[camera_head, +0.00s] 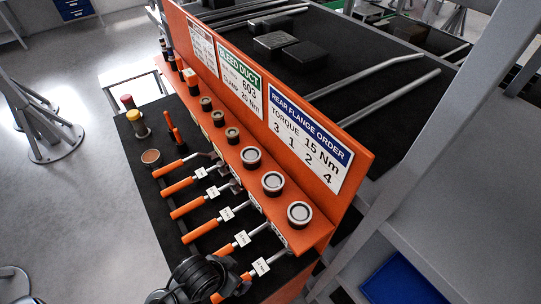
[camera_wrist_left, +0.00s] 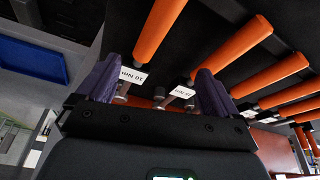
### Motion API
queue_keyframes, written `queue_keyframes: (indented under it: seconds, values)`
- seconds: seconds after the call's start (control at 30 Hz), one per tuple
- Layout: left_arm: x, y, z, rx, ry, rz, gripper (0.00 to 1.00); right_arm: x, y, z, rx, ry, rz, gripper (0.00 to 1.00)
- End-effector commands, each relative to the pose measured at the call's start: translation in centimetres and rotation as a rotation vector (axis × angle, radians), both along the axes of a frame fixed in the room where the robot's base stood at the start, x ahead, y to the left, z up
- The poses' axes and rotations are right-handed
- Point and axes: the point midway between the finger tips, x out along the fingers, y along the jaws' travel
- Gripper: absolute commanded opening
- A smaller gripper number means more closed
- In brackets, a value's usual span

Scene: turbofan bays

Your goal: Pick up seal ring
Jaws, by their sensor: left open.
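Several round pieces with pale rims stand in a row on the orange ledge in the head view. The larger ones include a near one (camera_head: 299,214), a middle one (camera_head: 273,183) and a far one (camera_head: 251,157). I cannot tell which, if any, is the seal ring. My left gripper (camera_wrist_left: 157,88) is open in the left wrist view, its purple fingers apart with nothing held between them. Tool labels (camera_wrist_left: 132,76) show behind the gap. In the head view a black rounded part of my left arm covers the bottom of the bench; its fingers are not clear there. My right gripper is not in view.
Orange-handled tools (camera_head: 205,230) with white tags lie in a row on the black bench. The orange sign panel (camera_head: 330,150) stands upright behind the ledge. Red and yellow knobs (camera_head: 132,114) stand at the far left. A blue bin (camera_head: 403,282) is at lower right.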

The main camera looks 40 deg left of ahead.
Motion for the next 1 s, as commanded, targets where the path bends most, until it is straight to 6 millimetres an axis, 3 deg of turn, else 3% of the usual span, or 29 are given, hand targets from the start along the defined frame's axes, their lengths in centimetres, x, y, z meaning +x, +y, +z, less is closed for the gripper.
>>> queue_keyframes:
  seconds: [0.17,0.37,0.57,0.7,0.8,0.9,1.0]
  values:
    - [1.7,-0.8,0.6,-0.071,-0.092,0.117,0.94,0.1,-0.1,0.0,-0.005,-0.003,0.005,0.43]
    - [3.5,-3.4,0.9,-0.197,-0.201,0.197,0.94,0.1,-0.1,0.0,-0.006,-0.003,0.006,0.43]
    - [4.9,-8.6,1.4,-0.41,-0.298,0.161,0.94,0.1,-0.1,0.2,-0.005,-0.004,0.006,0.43]
    - [5.8,-13.7,3.1,-0.623,-0.317,0.003,0.94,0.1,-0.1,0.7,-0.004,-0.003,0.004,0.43]
    - [5.3,-15.5,3.9,-0.725,-0.242,-0.155,0.94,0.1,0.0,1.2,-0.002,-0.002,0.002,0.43]
    - [5.0,-14.6,4.2,-0.739,-0.127,-0.28,0.94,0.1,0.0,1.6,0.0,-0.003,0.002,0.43]
    - [5.5,-11.3,4.6,-0.675,-0.014,-0.359,0.94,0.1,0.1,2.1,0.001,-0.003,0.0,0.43]
